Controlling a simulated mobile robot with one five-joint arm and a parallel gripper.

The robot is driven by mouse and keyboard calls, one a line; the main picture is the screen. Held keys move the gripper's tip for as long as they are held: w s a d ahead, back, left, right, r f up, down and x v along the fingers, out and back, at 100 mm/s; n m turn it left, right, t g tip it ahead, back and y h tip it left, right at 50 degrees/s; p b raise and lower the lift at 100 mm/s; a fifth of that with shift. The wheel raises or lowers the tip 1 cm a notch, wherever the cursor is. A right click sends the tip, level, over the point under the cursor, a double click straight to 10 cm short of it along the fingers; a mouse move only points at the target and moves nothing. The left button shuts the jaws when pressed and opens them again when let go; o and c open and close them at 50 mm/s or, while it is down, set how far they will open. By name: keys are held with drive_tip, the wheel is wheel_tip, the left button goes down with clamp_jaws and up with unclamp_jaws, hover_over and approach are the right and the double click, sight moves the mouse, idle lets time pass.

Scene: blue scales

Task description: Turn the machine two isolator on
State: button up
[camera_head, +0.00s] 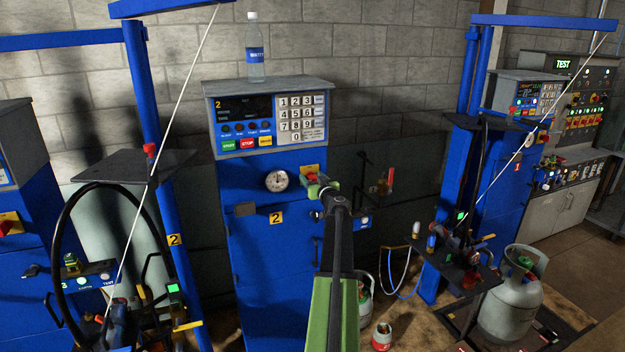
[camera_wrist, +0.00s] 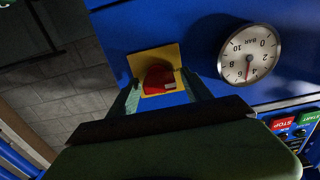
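The machine two isolator is a red rotary knob (camera_wrist: 158,78) on a yellow square plate (camera_wrist: 170,54), on the blue front of the machine marked 2 (camera_head: 260,235). In the head view the yellow plate (camera_head: 309,169) shows at the machine's upper right, with the knob mostly hidden by my gripper (camera_head: 322,187). In the wrist view, which is turned over, my gripper (camera_wrist: 160,84) has its green fingers apart, one on each side of the knob. Strips of yellow plate show between knob and fingers. I cannot tell how deep the fingertips reach.
A round pressure gauge (camera_wrist: 249,55) is close beside the isolator. Machine two's keypad panel (camera_head: 270,122) is above, with a water bottle (camera_head: 255,48) on top. A filling stand (camera_head: 150,168) with a black hose is left. Gas cylinders (camera_head: 513,300) stand right.

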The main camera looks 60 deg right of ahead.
clamp_jaws()
drive_tip(key=shift+m, duration=0.3)
drive_tip(key=m, duration=0.9)
drive_tip(key=shift+s+d, duration=0.1)
drive_tip(key=shift+d, duration=0.05)
drive_tip(key=m, duration=0.4)
drive_tip(key=shift+d, duration=0.1)
drive_tip(key=shift+m, duration=2.1)
